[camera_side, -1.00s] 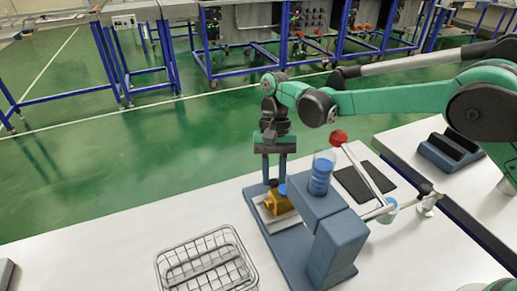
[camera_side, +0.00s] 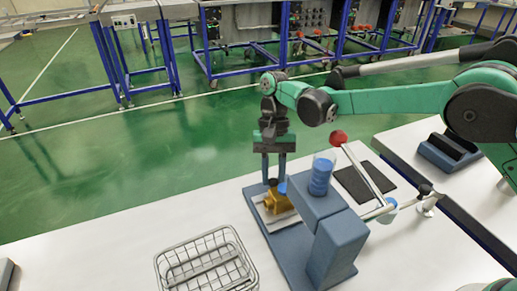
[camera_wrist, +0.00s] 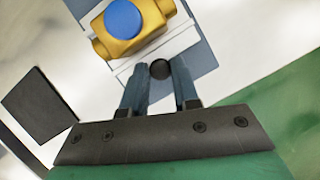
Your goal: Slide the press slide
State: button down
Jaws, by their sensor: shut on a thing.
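The press is a blue-grey frame (camera_side: 335,248) on a flat base, with an overhanging head (camera_side: 314,202). Its press slide is a pale plate (camera_side: 262,211) on the base, and it shows in the wrist view (camera_wrist: 184,43). A yellow fitting (camera_side: 279,203) with a blue round top (camera_wrist: 123,19) sits on the slide, beside the head. My gripper (camera_side: 274,181) points down at the slide's far end. In the wrist view its two fingers (camera_wrist: 161,84) are shut on the slide's black knob (camera_wrist: 160,69). The finger contact is partly hidden.
A wire basket (camera_side: 207,262) stands left of the press. A lever with a red ball (camera_side: 339,138) and a clear cup with blue contents (camera_side: 321,174) rise by the head. A dark mat (camera_side: 364,183) and a grooved block (camera_side: 450,151) lie to the right.

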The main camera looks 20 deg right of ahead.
jog(key=shift+w, duration=1.85)
jog(key=c, duration=0.7)
grip_release()
jog(key=shift+o, duration=0.2)
jog(key=shift+r, duration=0.1)
